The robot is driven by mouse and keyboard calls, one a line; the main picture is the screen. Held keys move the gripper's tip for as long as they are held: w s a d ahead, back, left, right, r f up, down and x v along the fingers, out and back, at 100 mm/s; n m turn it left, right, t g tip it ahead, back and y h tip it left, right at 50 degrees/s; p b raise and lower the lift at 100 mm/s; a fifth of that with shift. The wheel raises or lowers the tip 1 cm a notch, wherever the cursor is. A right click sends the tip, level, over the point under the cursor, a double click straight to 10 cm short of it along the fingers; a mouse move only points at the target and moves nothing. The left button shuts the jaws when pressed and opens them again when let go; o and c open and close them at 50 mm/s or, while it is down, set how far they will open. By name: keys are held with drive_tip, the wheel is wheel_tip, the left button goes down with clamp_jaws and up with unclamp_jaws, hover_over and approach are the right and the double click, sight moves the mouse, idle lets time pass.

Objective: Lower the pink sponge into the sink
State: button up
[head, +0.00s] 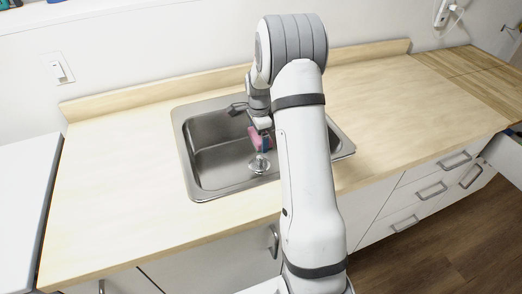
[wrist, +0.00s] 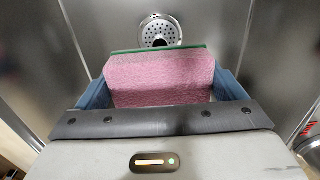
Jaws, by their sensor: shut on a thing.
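The pink sponge (wrist: 160,78) has a green edge along its far side. It is held between the two blue fingers of my gripper (wrist: 160,92) in the wrist view. In the head view the sponge (head: 255,138) and my gripper (head: 260,136) are over the steel sink (head: 200,179), partly hidden by my arm. The round drain strainer (wrist: 160,31) shows beyond the sponge in the wrist view. I cannot tell whether the sponge touches the sink.
A wooden counter (head: 110,170) surrounds the sink, with its left part clear. My arm hides the right part of the sink. A light switch (head: 62,68) is on the back wall. Drawers (head: 430,190) are below the counter at right.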

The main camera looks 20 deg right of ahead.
sight(259, 157)
drive_tip(key=shift+f+b, duration=2.3)
drive_tip(key=shift+f, duration=1.25)
drive_tip(key=shift+f+b, duration=0.3)
drive_tip(key=shift+f, duration=0.1)
drive_tip(key=o, duration=0.8)
drive_tip(key=shift+c, duration=0.2)
drive_tip(key=shift+r, duration=0.15)
wheel_tip(259, 157, up, 8)
drive_tip(key=shift+f, duration=0.1)
